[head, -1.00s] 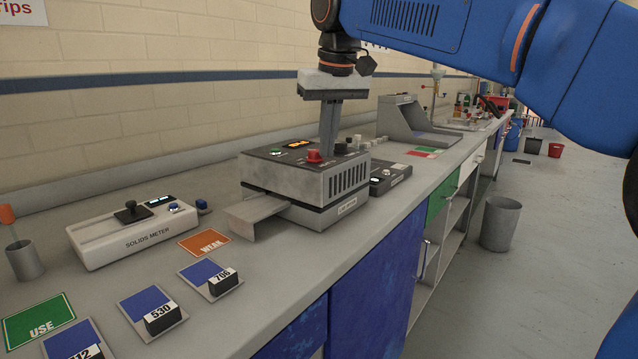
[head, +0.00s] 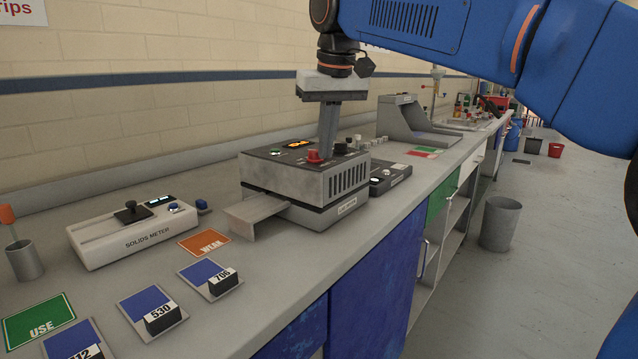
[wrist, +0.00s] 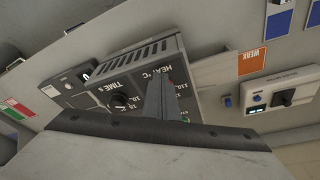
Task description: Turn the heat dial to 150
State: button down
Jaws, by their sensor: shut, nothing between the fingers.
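The stenter dryer (head: 295,182) is a grey box on the bench, with a lit orange display, a green light and a red knob (head: 314,156) on its dark top panel. In the wrist view the panel shows a "HEAT °C" scale and a "TIME s" dial (wrist: 118,102). My gripper (head: 327,155) points down at the panel, just right of the red knob, fingers together and empty. In the wrist view the fingers (wrist: 160,90) cover the heat dial, so its pointer and setting are hidden. I cannot tell whether the fingertips touch it.
A small dark-topped unit (head: 388,178) stands right of the dryer, and a grey sloped stand (head: 402,118) behind. The solids meter (head: 132,236) is to the left. A tray (head: 256,212) juts from the dryer's front. Swatch cards lie on the bench in front.

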jog(key=shift+s+a, duration=0.3)
jog(key=shift+a, duration=0.25)
jog(key=shift+s+a, duration=0.1)
jog(key=shift+a, duration=0.4)
jog(key=shift+s, duration=0.2)
dwell(0.3)
jog(key=shift+s, duration=0.2)
jog(key=v, duration=0.2)
jog(key=w+v, duration=0.1)
jog(key=v, duration=0.2)
jog(key=shift+a+r, duration=0.2)
jog(key=shift+r, duration=0.35)
jog(key=shift+w+d, duration=0.1)
jog(key=shift+w+d+f, duration=0.15)
jog(key=shift+d+f, duration=0.05)
jog(key=shift+f, duration=0.8)
jog(key=shift+w+d+f, duration=0.2)
jog(key=shift+f, duration=0.8)
jog(key=shift+w+d+f, duration=0.15)
jog(key=shift+d+f, duration=0.1)
jog(key=shift+f, duration=0.75)
